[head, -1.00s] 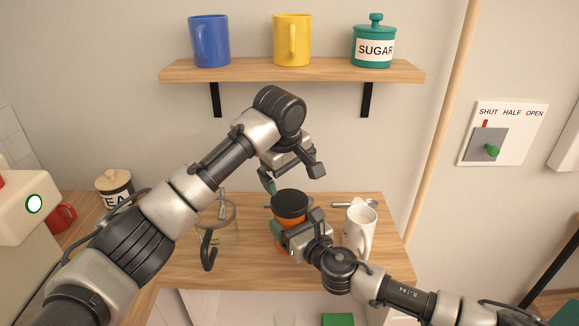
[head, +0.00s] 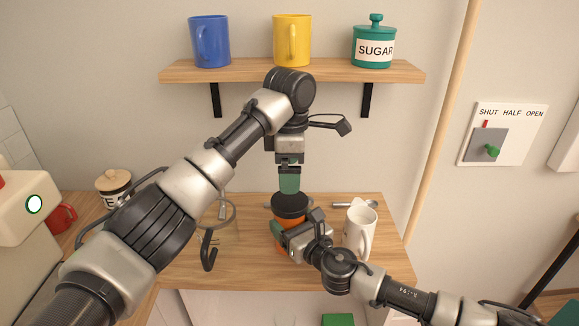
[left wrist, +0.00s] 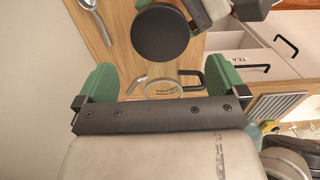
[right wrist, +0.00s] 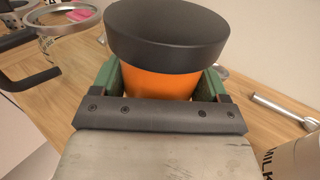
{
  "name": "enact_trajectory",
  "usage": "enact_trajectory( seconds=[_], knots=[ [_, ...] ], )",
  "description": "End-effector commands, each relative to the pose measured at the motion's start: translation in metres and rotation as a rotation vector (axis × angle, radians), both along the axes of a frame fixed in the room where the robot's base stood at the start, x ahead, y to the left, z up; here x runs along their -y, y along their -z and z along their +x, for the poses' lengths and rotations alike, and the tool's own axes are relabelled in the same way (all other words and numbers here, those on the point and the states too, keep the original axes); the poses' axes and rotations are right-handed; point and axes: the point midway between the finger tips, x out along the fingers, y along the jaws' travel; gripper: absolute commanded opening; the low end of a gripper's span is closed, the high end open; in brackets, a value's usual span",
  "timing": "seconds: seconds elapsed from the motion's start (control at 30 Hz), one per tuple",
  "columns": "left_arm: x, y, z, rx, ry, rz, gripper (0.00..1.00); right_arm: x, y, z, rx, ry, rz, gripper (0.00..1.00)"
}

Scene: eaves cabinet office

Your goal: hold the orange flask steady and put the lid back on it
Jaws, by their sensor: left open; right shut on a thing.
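The orange flask (head: 277,229) stands on the wooden counter, upright. Its black lid (head: 290,203) rests on top of the flask; I cannot tell if it is tightened. My right gripper (head: 283,236) is shut on the orange body below the lid. The right wrist view shows the orange body (right wrist: 160,82) between the green fingers, under the wide black lid (right wrist: 167,35). My left gripper (head: 289,186) is open and empty, pointing down just above the lid. In the left wrist view the lid (left wrist: 160,34) lies beyond the open fingertips, apart from them.
A glass vessel (head: 231,210) with a black handle stands left of the flask. A white jug (head: 359,229) is close on the right, with a metal spoon (head: 352,204) behind it. A shelf (head: 290,71) with mugs and a sugar pot hangs above my left arm.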

Motion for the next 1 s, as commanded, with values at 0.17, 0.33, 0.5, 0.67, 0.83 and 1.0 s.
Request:
enact_trajectory(
  seconds=[0.17,0.33,0.5,0.67,0.83,1.0],
  knots=[
    [-0.001,0.021,0.0,-0.003,0.0,0.001,1.0,0.0,0.0,0.0,0.0,0.001,0.0,0.08],
    [-0.001,0.049,0.0,-0.002,0.0,0.001,1.0,0.0,0.0,0.0,0.0,0.001,0.0,0.08],
    [-0.001,0.069,0.0,-0.001,0.0,0.001,1.0,0.0,0.0,0.0,0.0,0.001,0.0,0.08],
    [0.0,0.078,0.0,0.0,0.001,0.0,1.0,0.0,0.0,0.0,0.0,0.001,0.0,0.08],
    [0.0,0.079,0.0,0.0,0.001,0.0,1.0,0.0,0.0,0.0,0.0,0.001,0.0,0.08],
    [0.0,0.078,0.0,0.0,0.001,0.0,0.91,0.0,0.0,0.0,0.0,0.001,0.0,0.08]
  ],
)
